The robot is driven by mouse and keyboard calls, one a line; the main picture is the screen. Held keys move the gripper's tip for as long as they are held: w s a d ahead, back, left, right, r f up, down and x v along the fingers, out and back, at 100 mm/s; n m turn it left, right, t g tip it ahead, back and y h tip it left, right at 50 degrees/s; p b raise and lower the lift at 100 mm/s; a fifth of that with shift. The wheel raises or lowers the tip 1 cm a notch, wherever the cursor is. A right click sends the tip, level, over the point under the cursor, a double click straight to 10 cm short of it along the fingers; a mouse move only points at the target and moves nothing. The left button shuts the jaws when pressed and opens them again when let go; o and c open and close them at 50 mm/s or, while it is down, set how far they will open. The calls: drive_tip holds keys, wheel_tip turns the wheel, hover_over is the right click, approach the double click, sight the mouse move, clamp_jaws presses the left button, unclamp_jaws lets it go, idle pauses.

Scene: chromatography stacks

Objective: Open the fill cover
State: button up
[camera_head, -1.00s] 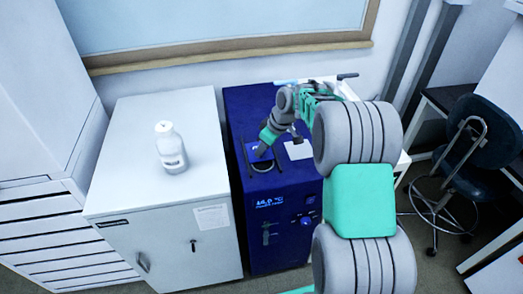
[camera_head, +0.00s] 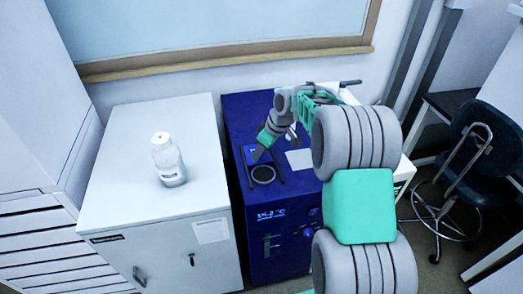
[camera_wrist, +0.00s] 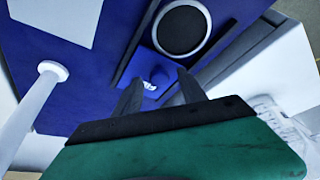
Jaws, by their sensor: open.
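The blue machine (camera_head: 285,205) has a fill opening (camera_head: 263,174) with a light rim on its top, and the dark hole is uncovered. It also shows in the wrist view (camera_wrist: 181,30). The fill cover, a blue plate with a small pale knob (camera_wrist: 157,76), sits between two dark rails beside the opening, clear of the hole. My gripper (camera_wrist: 158,82) is open, with its two fingers spread on either side of the knob. In the head view, my gripper (camera_head: 257,154) hides part of the cover.
A white bottle (camera_head: 169,160) stands on the white cabinet (camera_head: 115,195) left of the machine. A white label (camera_head: 299,160) lies on the machine's top. The wall with a framed pane is behind. A dark chair (camera_head: 480,130) stands at the right.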

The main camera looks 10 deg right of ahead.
drive_tip(key=v, duration=0.7)
drive_tip(key=shift+r+b, duration=0.35)
drive_tip(key=shift+s, duration=0.15)
drive_tip(key=s+a+r+m+h, duration=0.1)
drive_tip(key=s+a+r+m, duration=0.15)
drive_tip(key=s, duration=0.45)
drive_tip(key=s+a+r+m+h, duration=0.1)
drive_tip(key=s+m, duration=0.2)
drive_tip(key=s, duration=0.5)
drive_tip(key=s+f+m+h, duration=0.1)
drive_tip(key=s+f+m, duration=0.2)
drive_tip(key=s, duration=0.8)
drive_tip(key=shift+d, duration=0.4)
